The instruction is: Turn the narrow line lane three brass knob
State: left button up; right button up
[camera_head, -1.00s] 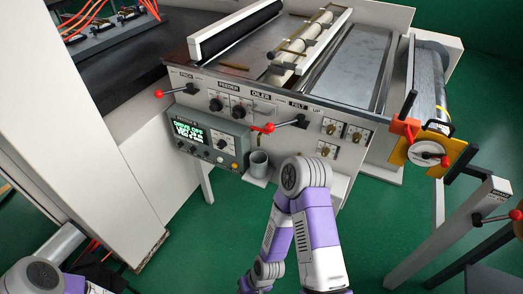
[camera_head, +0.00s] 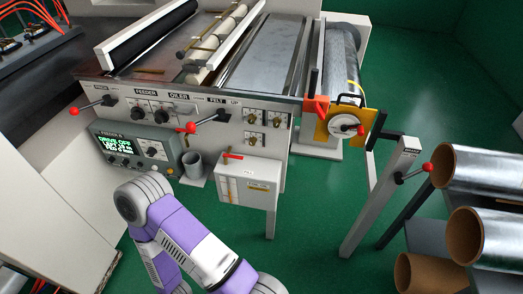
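Several small brass knobs on white plates sit on the right part of the machine's front panel, in two rows: upper left (camera_head: 250,118), upper right (camera_head: 276,120), lower left (camera_head: 249,138) and lower right (camera_head: 273,140). Their lane labels are too small to read, so I cannot tell which is the narrow line lane three knob. My purple and white arm is in the lower middle, below and left of the knobs, with its elbow nearest the panel. Neither gripper shows in the view.
Red-tipped levers (camera_head: 190,128) project from the panel (camera_head: 222,138). A white box (camera_head: 249,180) with a red handle hangs under the knobs. A grey control box (camera_head: 136,149) and grey cup (camera_head: 193,165) are left. A post with a red-tipped lever (camera_head: 428,167) and foil rolls (camera_head: 486,168) stand right.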

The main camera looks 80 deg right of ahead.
aim_at(253, 142)
jog(key=k, duration=0.5)
jog(key=z, duration=0.7)
